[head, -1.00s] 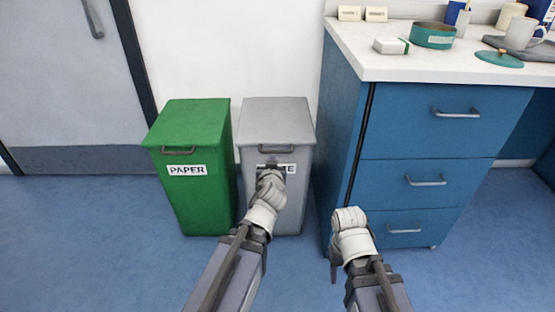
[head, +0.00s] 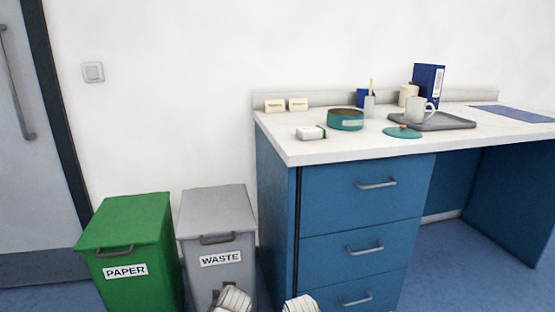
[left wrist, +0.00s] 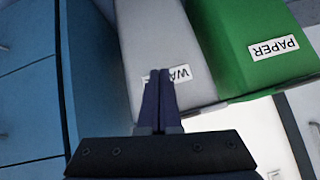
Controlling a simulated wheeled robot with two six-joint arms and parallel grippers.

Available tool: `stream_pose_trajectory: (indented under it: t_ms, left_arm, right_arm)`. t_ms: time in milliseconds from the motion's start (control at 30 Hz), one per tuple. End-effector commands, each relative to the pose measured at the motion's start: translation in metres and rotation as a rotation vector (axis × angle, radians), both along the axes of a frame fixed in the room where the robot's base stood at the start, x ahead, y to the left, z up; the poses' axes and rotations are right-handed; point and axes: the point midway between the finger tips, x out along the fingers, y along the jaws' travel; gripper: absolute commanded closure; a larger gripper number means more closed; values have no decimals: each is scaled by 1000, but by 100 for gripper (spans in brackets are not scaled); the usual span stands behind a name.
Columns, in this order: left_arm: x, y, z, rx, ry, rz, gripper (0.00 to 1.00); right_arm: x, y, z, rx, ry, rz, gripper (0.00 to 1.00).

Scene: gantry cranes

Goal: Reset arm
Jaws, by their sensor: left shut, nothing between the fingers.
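My left gripper (left wrist: 158,75) shows in the left wrist view with its two dark fingers together, shut and empty. It is in front of the grey waste bin (left wrist: 160,40) and covers part of its label. The left one is in front of the grey waste bin (head: 217,220), the right one in front of the drawer unit. The right fingers are out of view.
A green paper bin (head: 130,225) stands left of the waste bin. On the right is a blue drawer unit (head: 345,215) under a white counter (head: 300,146). The counter holds a teal tin (head: 345,119), a teal lid (head: 402,132) and a tray (head: 455,121) with a mug (head: 418,110).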

Motion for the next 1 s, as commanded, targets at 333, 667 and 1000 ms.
stream_pose_trajectory:
  t_ms: [333, 667, 1000]
  left_arm:
    - [-126, -82, -24, -5, 659, -257, 100]
    - [-173, -104, 24, -17, 864, -384, 100]
    - [-173, -104, 118, -18, 861, -380, 100]
  right_arm:
    - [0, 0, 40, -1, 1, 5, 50]
    - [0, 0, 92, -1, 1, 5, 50]
    - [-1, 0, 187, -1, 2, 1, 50]
